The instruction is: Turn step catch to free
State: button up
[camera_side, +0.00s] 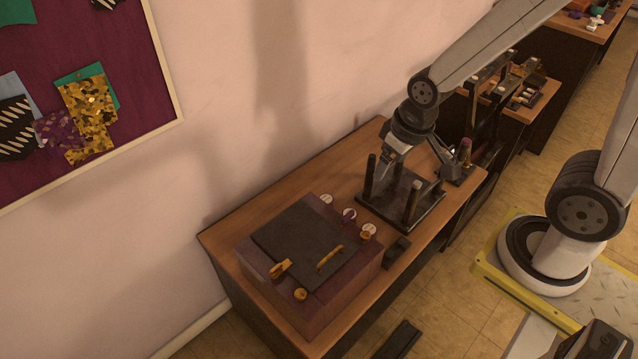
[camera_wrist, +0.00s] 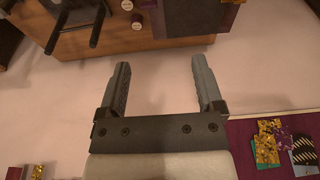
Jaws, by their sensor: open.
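A purple box (camera_side: 316,298) with a dark lid (camera_side: 300,238) stands at the near end of the wooden table. On it are a gold handle (camera_side: 330,257), a gold lever-like piece (camera_side: 280,268) and a gold knob (camera_side: 300,294). None is labelled, so I cannot tell which is the step catch or how it is set. My gripper (camera_side: 385,172) is above a dark base with posts, behind and to the right of the box. In the wrist view my gripper (camera_wrist: 160,66) is open, with nothing between its fingers.
The dark base (camera_side: 428,213) has upright posts (camera_side: 370,176) close to my gripper. A small dark block (camera_side: 397,251) lies right of the box. The wall (camera_side: 215,140) runs along the table's left side.

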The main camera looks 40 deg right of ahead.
jog(key=w+a+f, duration=0.3)
jog(key=w+a, duration=0.1)
jog(key=w, duration=0.2)
jog(key=g, duration=0.3)
send_near(281, 268)
jog(key=shift+w+a+r, duration=0.2)
jog(key=shift+w+r, duration=0.05)
jog(key=shift+w, duration=0.05)
jog(key=shift+a+f, duration=0.35)
jog(key=shift+f, duration=0.1)
jog(key=shift+f, duration=0.2)
jog(key=shift+f, duration=3.7)
